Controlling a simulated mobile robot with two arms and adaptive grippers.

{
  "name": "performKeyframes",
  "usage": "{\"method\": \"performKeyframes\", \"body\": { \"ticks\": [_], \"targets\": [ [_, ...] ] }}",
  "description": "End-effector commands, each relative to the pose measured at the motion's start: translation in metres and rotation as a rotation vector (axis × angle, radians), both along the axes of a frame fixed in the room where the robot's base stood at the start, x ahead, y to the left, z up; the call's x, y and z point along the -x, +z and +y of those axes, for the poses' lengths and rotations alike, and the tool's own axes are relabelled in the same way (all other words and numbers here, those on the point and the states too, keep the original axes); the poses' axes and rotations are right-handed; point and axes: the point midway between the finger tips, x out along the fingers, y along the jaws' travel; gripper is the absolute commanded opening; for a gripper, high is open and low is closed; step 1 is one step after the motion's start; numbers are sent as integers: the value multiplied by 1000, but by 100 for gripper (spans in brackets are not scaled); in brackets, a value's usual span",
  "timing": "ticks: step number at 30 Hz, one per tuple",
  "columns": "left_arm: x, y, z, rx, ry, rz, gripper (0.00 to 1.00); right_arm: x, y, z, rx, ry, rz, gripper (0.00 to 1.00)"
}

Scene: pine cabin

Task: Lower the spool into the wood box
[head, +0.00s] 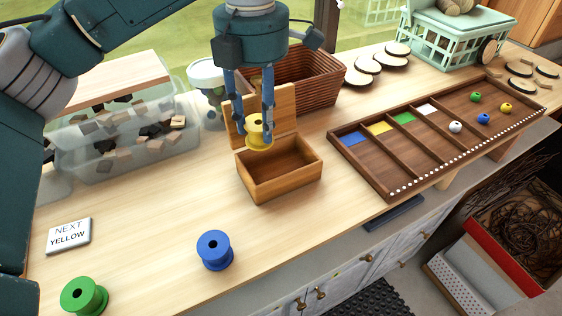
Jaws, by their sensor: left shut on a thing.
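My left gripper (257,138) points down and is shut on a yellow spool (258,137). The spool hangs over the back part of the open wood box (263,188), in front of its raised lid (285,104). The box's visible inside is empty. A blue spool (226,262) stands on the bench in front of the box, and a green spool (72,309) stands at the front left. A sign (69,237) reads "NEXT YELLOW". My right gripper is not in view.
A wicker basket (318,88) and a lidded jar (207,76) stand behind the box. Clear bins of wooden pieces (115,160) are at left. A divided tray (378,176) with colored balls lies at right. The bench around the blue spool is clear.

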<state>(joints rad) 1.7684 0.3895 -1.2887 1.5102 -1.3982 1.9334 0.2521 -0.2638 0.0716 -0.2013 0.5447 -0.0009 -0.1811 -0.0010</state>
Motion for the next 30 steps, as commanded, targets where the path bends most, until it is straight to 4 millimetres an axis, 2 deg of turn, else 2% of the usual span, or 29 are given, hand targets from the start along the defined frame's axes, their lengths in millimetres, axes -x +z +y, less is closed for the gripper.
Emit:
{"method": "performKeyframes", "body": {
  "ticks": [17,30],
  "targets": [
    [-1,-2,2,0,0,0,14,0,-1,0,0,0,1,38],
    [-1,-23,2,0,0,0,14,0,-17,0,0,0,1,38]
  ]
}}
